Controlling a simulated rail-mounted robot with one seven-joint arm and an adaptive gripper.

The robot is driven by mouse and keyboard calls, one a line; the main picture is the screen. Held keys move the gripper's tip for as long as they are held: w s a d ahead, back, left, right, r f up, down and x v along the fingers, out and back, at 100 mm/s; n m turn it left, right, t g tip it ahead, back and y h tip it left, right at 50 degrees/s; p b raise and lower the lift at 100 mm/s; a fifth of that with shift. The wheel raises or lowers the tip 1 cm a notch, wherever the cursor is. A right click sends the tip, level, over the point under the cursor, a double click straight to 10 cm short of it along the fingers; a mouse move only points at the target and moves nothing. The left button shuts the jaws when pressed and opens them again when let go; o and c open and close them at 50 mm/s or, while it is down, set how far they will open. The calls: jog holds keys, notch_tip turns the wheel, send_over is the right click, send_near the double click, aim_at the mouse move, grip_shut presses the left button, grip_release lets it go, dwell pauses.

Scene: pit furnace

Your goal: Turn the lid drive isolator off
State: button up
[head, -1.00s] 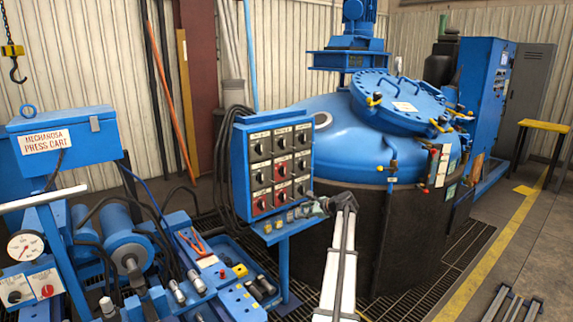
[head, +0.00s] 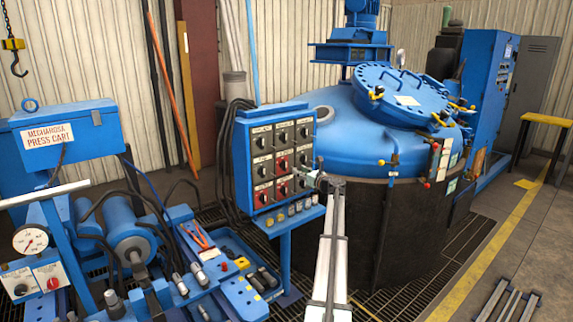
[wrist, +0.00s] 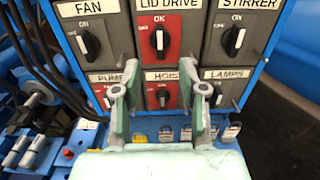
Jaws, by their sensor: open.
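The lid drive isolator is a black rotary knob (wrist: 159,40) on a red plate labelled LID DRIVE, in the wrist view's top middle. Its handle stands about upright, toward the ON mark. In the head view its red plate (head: 283,162) is in the middle of the blue switch panel (head: 241,165). My gripper (wrist: 160,90) is open and empty. Its two fingers are spread below the lid drive knob, with the hoist knob (wrist: 162,97) showing between them. In the head view my gripper (head: 314,180) is at the panel's lower right. Contact cannot be told.
Neighbouring knobs are fan (wrist: 88,42), stirrer (wrist: 234,40), pump (wrist: 105,97) and lamps (wrist: 217,97). Black cables (head: 230,150) hang left of the panel. The blue furnace lid (head: 400,95) is behind; a press cart (head: 70,135) is left.

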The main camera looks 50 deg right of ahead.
aim_at(286, 164)
jog(key=p+x, duration=0.2)
jog(key=x, duration=0.8)
jog(key=shift+w, duration=0.3)
grip_shut()
